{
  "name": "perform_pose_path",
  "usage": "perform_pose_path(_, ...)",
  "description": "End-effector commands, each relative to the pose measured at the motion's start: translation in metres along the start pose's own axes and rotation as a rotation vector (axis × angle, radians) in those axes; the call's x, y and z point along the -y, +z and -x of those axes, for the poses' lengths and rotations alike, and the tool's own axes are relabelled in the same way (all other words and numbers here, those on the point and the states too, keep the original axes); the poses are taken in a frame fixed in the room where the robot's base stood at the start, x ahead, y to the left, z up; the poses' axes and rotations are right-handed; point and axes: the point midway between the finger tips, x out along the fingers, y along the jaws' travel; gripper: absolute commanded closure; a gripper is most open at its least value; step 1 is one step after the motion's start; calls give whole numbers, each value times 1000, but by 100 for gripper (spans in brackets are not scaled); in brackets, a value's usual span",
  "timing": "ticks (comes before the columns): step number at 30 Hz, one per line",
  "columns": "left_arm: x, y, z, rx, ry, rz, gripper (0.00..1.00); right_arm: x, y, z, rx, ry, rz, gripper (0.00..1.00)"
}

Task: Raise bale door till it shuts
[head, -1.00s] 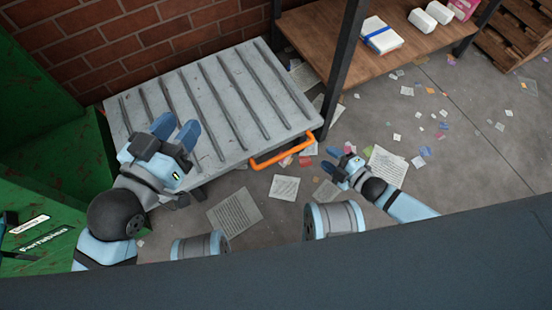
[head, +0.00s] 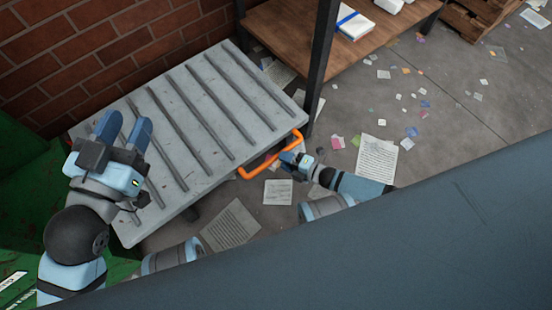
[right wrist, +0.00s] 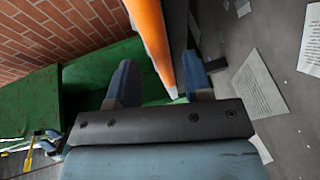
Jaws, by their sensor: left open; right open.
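The bale door (head: 215,125) is a grey ribbed panel. It lies lowered, roughly flat, beside the green baler (head: 28,165). Its orange handle (head: 270,157) is on the right edge. My left gripper (head: 124,124) is open and empty above the left part of the door. My right gripper (head: 290,156) is open at the handle. In the right wrist view, the orange handle (right wrist: 150,38) runs between the two spread fingers of the right gripper (right wrist: 160,85). I cannot tell whether either finger touches it.
A brick wall (head: 110,50) stands behind the door. A wooden table (head: 290,40) with a dark leg (head: 322,60) stands close to the door's far right corner. Paper sheets (head: 376,157) and scraps litter the floor. A pallet (head: 478,20) is at the back right.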

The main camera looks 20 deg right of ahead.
Motion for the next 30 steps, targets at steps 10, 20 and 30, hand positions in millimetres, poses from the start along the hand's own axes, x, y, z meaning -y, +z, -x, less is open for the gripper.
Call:
perform_pose_path(10, 7, -2, -4, -56, -7, -92, 57, 1, 0, -38, 1, 0, -1, 54)
perform_pose_path(20, 7, -3, -2, -57, -3, -104, 57, 0, 0, -39, 1, -1, -1, 64)
perform_pose_path(30, 7, -3, -2, -55, -3, -102, 57, -1, 0, -39, 1, -1, -1, 100)
